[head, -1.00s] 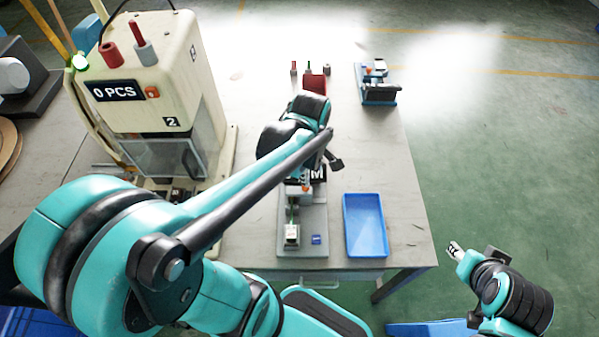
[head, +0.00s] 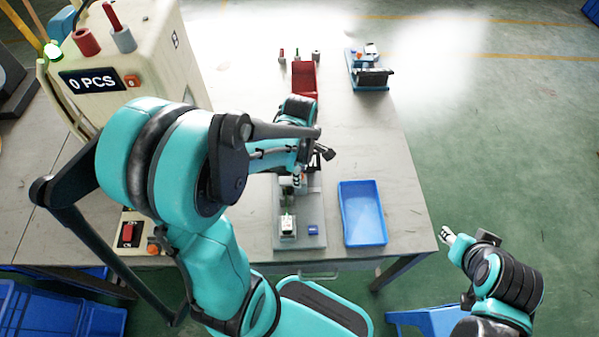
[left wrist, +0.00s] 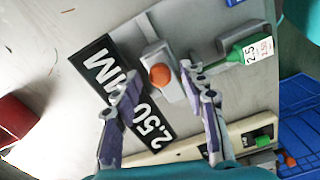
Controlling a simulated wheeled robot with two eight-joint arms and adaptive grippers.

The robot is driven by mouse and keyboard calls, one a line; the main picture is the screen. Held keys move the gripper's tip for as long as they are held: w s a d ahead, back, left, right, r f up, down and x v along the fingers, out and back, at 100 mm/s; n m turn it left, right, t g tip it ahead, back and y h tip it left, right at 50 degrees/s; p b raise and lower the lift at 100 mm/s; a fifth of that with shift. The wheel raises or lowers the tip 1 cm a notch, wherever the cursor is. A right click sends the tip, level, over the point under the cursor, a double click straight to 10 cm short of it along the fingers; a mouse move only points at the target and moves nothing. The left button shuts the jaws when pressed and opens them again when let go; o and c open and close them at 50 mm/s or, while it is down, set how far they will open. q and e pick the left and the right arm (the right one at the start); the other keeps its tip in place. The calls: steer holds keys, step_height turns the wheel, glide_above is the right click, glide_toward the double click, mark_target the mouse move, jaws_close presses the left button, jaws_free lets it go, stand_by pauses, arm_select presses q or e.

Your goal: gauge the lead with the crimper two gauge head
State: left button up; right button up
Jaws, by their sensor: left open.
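The gauge stands on a grey base plate (head: 309,235) near the table's front. In the left wrist view its black "2.50 MM" display (left wrist: 108,62) and a grey block with an orange button (left wrist: 160,76) show. A green piece labelled 2.5 (left wrist: 232,59) lies to the right on the plate; I cannot make out a separate lead. My left gripper (left wrist: 157,78) is open, its fingers either side of the orange button, with nothing visibly held. In the head view my arm hides most of the gauge. My right gripper (head: 447,236) is off the table's right edge, too small to read.
A cream press marked 2 with a "0 PCS" display (head: 92,80) stands at left. A blue tray (head: 362,240) lies right of the gauge. A red bin (head: 304,80) and a blue-based device (head: 368,70) stand at the back. Blue crates (head: 60,315) are at lower left.

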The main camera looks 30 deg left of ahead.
arm_select(q)
jaws_close()
steer(key=w+d, duration=0.1)
steer(key=d, duration=0.1)
steer(key=w+d, duration=0.1)
steer(key=shift+w+d, duration=0.15)
steer(key=shift+d, duration=0.25)
jaws_free()
steer(key=shift+w+d, duration=0.1)
steer(key=shift+d, duration=0.05)
steer(key=shift+r, duration=0.1)
step_height(320, 180, up, 12)
stand_by(0.6)
